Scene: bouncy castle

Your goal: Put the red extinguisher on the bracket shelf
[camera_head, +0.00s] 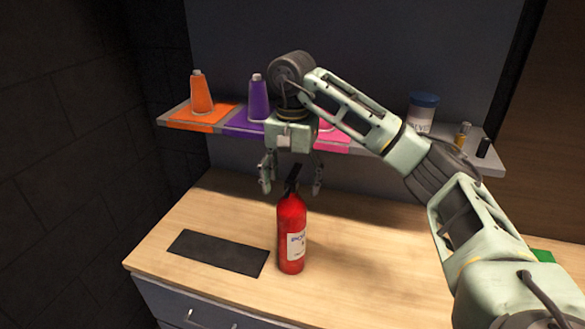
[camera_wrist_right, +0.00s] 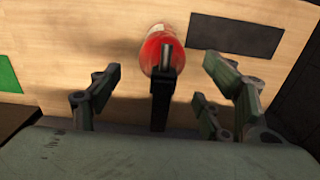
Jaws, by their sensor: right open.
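The red extinguisher (camera_head: 291,232) stands upright on the wooden counter, with a black handle on top and a white label. It also shows from above in the right wrist view (camera_wrist_right: 158,50). My right gripper (camera_head: 291,188) is open above and around the extinguisher's top, its fingers apart on either side of the black handle. In the right wrist view the open fingers (camera_wrist_right: 160,85) flank the handle without visible contact. The shelf (camera_head: 492,166) on the back wall runs behind my right arm, above the counter. My left gripper is not in view.
The shelf holds an orange cone (camera_head: 201,95), a purple cone (camera_head: 259,98), a white tub with a blue lid (camera_head: 422,112) and small bottles (camera_head: 483,148). A black mat (camera_head: 218,252) lies left of the extinguisher. A green patch (camera_head: 543,256) is at right.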

